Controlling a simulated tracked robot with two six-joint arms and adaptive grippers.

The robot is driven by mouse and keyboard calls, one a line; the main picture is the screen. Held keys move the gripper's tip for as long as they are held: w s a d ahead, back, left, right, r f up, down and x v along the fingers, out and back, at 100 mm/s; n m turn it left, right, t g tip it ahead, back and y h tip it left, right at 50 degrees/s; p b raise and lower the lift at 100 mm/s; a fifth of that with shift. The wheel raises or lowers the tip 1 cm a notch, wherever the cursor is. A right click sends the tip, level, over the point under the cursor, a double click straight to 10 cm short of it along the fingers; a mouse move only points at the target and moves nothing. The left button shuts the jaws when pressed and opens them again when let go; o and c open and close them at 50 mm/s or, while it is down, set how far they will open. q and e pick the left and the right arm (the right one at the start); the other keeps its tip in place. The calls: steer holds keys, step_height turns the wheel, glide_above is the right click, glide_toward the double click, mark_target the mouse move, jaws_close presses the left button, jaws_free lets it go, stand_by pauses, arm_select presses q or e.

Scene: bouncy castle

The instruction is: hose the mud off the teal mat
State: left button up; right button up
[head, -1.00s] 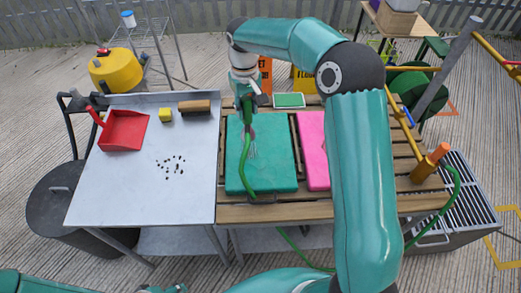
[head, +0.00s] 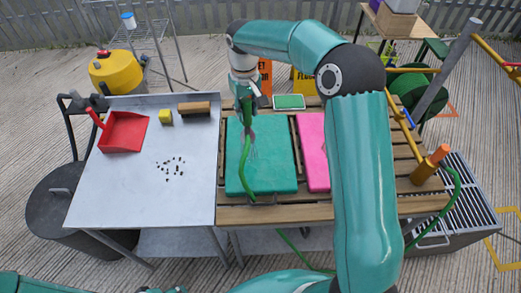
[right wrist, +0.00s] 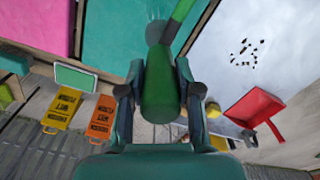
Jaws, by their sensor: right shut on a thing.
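The teal mat (head: 275,172) lies flat on the slatted wooden bench, and it also shows in the right wrist view (right wrist: 115,38). My right gripper (head: 247,104) is above the mat's far left part, shut on the green hose nozzle (right wrist: 160,92). Thin pale streaks of water spray (head: 254,148) fan out below the nozzle onto the mat. The green hose (head: 244,165) hangs from the nozzle across the mat's left side. The mat looks plain teal where I see it; I cannot tell mud under the spray.
A pink mat (head: 312,150) lies just right of the teal one, partly behind my right arm. A metal table (head: 85,200) at left holds a red dustpan (head: 124,132), yellow block (head: 166,116), brush (head: 195,107) and dark crumbs (head: 172,166). Yellow and orange signs stand behind the bench.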

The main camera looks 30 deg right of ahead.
mark_target(246, 101)
steer(key=shift+r, duration=0.15)
step_height(246, 101, up, 5)
steer(key=p, duration=0.4)
steer(key=shift+r, duration=0.9)
